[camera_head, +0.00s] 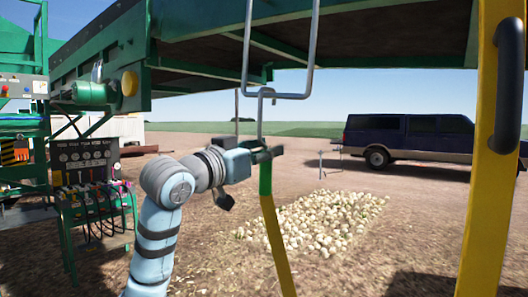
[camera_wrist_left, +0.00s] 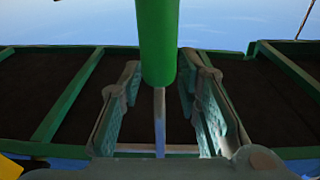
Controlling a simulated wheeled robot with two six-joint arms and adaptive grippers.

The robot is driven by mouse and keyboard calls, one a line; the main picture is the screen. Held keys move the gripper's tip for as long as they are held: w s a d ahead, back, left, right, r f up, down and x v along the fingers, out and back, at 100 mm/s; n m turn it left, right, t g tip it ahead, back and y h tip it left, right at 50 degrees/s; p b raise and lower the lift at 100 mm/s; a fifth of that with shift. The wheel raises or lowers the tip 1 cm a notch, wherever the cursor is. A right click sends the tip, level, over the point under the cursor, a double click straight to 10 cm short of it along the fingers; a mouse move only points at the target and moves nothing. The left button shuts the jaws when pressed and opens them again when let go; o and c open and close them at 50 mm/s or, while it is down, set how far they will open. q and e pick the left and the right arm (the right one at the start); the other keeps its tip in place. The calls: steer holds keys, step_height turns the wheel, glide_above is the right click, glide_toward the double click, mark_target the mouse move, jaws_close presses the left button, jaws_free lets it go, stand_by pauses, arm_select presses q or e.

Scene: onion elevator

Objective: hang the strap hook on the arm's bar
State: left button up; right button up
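The strap hook (camera_head: 260,118) is a grey rod with a bent top, a green sleeve (camera_head: 265,180) and a yellow strap (camera_head: 279,250) running downward. My left gripper (camera_head: 264,155) is at the sleeve's upper end. The bar (camera_head: 282,95) is the bottom of a grey U-shaped loop. The hook's bend overlaps it in the head view; I cannot tell whether it is around it. My right gripper is not in view.
The green elevator frame (camera_head: 110,45) spans overhead. A yellow post (camera_head: 487,210) with a black handle stands at right. A valve panel (camera_head: 87,165) is at left. Onions (camera_head: 320,222) lie on the ground behind the strap. A dark vehicle (camera_head: 410,135) stands farther back.

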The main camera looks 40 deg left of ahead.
arm_select(q)
steer(key=shift+o, duration=0.7)
steer(key=s, duration=0.7)
steer(key=shift+s+f, duration=0.3)
steer(key=shift+f, duration=0.1)
steer(key=shift+w+d, duration=0.1)
